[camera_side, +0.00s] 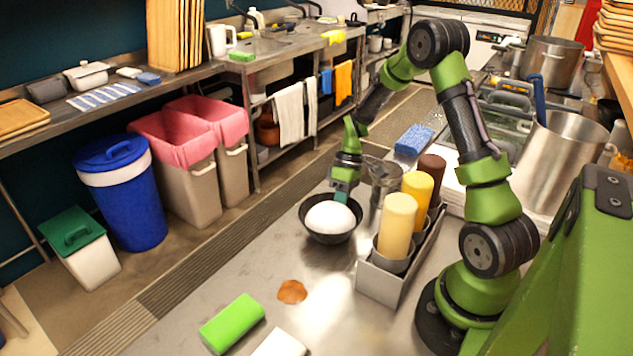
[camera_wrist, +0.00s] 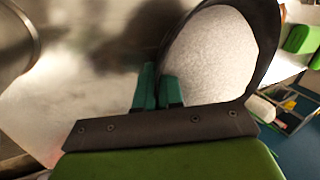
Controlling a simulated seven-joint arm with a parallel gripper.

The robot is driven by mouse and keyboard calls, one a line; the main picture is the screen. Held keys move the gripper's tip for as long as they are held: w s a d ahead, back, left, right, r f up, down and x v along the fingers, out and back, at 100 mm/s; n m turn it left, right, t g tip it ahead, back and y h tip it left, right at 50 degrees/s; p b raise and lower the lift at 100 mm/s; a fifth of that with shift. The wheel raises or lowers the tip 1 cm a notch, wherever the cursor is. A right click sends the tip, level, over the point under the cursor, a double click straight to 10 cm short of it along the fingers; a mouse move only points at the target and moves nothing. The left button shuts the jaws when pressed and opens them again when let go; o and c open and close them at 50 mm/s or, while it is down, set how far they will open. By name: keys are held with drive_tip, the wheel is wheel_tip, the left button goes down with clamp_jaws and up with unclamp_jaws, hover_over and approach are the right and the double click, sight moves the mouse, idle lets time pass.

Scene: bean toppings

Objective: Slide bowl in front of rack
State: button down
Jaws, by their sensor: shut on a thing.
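The black bowl (camera_side: 331,237) with white contents stands on the metal counter, left of the rack (camera_side: 378,284). The rack is a grey metal holder with yellow and brown topped containers in it. My gripper (camera_side: 342,190) reaches down to the bowl's far rim and is shut on it. In the wrist view, the teal fingertips (camera_wrist: 158,88) pinch the rim of the bowl (camera_wrist: 268,40), which extends to the upper right. The exact contact is partly hidden by the fingers.
A green block (camera_side: 231,323), a white block (camera_side: 279,343) and an orange-brown patch (camera_side: 292,292) lie on the counter in front. A metal pot (camera_side: 384,178) stands just behind the bowl, near a blue sponge (camera_side: 413,140).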

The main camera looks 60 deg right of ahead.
drive_tip(key=c, duration=1.2)
unclamp_jaws()
drive_tip(key=v, duration=1.7)
drive_tip(key=s+a+r+m+t+h, duration=0.1)
drive_tip(key=s+a+r+m+t, duration=0.1)
drive_tip(key=s+a, duration=0.2)
drive_tip(key=s+a+r+m+t+h, duration=0.1)
drive_tip(key=s+a+r+m+t, duration=0.1)
drive_tip(key=a, duration=0.9)
drive_tip(key=s+a+r+m+t, duration=0.2)
drive_tip(key=s+a+r+t, duration=0.2)
drive_tip(key=a, duration=0.3)
drive_tip(key=shift+s+a+r+h, duration=0.1)
drive_tip(key=shift+s+a+h, duration=0.1)
drive_tip(key=shift+s, duration=0.25)
drive_tip(key=shift+s+a+r+h, duration=0.1)
drive_tip(key=shift+s+a+h, duration=0.1)
drive_tip(key=shift+s, duration=0.25)
